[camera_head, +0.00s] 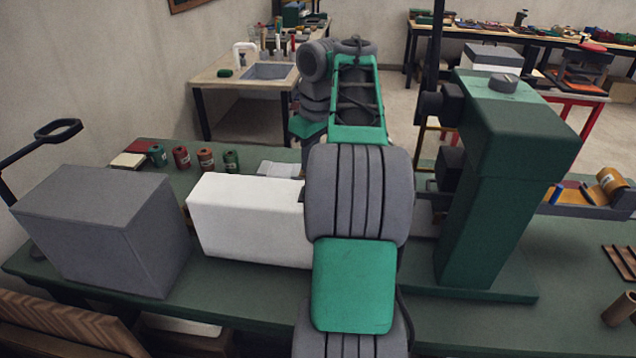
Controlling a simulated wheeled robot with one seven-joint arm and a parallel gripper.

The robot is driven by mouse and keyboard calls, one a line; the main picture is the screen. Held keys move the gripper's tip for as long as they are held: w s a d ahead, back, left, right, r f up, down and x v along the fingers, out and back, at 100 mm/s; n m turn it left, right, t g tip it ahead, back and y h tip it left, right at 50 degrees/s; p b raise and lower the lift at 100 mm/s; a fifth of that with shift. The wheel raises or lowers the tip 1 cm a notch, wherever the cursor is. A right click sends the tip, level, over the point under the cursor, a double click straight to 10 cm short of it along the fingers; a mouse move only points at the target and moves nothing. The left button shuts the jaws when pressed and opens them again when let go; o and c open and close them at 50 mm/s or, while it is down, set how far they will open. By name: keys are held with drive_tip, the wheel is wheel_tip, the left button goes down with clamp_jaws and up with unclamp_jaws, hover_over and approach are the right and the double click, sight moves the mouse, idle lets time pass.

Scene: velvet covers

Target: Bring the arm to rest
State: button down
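My arm, in grey and green, rises from the bottom middle of the head view over the green-topped bench (240,290). Its far part bends at the top, and a grey and green section hangs down on the left side of that bend. The fingers of my gripper cannot be made out; the arm's own links hide the region below the bend. I cannot see whether anything is held.
A grey box (95,225) and a white box (250,218) stand left of my arm. A tall dark green machine (510,170) stands close on the right. Several spools (206,159) stand behind. A sink table (225,85) and a long table (505,33) lie beyond open floor.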

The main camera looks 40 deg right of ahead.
drive_tip(key=shift+r+p, duration=0.4)
drive_tip(key=shift+r, duration=0.35)
drive_tip(key=a+f+t, duration=0.1)
drive_tip(key=a+f, duration=0.1)
drive_tip(key=a, duration=2)
drive_tip(key=s+a+f+m+t, duration=0.1)
drive_tip(key=s+a+f, duration=0.7)
drive_tip(key=s+a, duration=0.1)
drive_tip(key=shift+s+f, duration=0.4)
drive_tip(key=shift+s, duration=0.2)
